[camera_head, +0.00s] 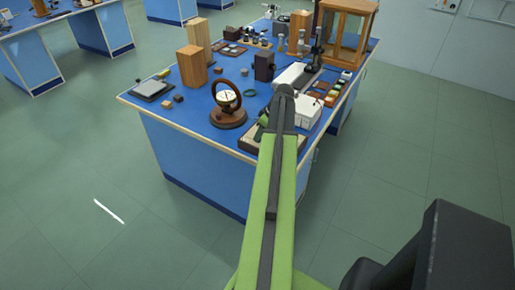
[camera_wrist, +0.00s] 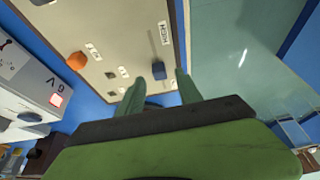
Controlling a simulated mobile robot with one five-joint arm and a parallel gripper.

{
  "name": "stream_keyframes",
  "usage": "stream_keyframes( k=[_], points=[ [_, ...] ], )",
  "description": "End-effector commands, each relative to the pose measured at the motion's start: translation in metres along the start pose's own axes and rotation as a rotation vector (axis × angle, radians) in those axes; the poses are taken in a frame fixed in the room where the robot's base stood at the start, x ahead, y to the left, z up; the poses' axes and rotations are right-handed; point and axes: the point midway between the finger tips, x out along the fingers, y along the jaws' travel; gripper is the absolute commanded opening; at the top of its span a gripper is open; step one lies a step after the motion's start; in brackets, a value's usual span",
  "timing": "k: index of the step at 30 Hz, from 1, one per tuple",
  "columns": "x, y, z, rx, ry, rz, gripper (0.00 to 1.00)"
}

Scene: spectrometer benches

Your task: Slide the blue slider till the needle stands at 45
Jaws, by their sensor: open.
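My gripper (camera_wrist: 159,77) is open, with one green finger on each side of the slider in the picture. I cannot tell whether either finger touches it. A white instrument (camera_wrist: 30,85) with a red-framed mark stands at the left, its needle not readable. In the head view a round dial in a wooden ring (camera_head: 228,97) stands on the bench; its reading is too small to tell. My arm hides much of the panel there.
An orange knob (camera_wrist: 77,60) sits on the panel left of the slider. In the head view the blue bench (camera_head: 190,110) also carries wooden blocks (camera_head: 192,66), a white box (camera_head: 308,110) and a glass-sided wooden case (camera_head: 345,35). Green floor lies open around the bench.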

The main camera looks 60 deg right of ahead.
Motion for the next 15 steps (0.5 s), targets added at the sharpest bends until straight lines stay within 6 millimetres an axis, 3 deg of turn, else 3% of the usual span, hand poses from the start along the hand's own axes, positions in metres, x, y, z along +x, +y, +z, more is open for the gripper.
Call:
stream_keyframes(
  k=[1, 3, 12, 15],
  points=[
    [0.0175, 0.0005, 0.0029, -0.001, 0.0, 0.0, 0.42],
    [0.0242, 0.0005, 0.0021, -0.001, 0.0, 0.0, 0.42],
    [0.0245, 0.0004, 0.0001, 0.001, 0.0, 0.001, 0.42],
    [0.0244, 0.0005, 0.0002, 0.001, 0.0, 0.001, 0.31]
  ],
)
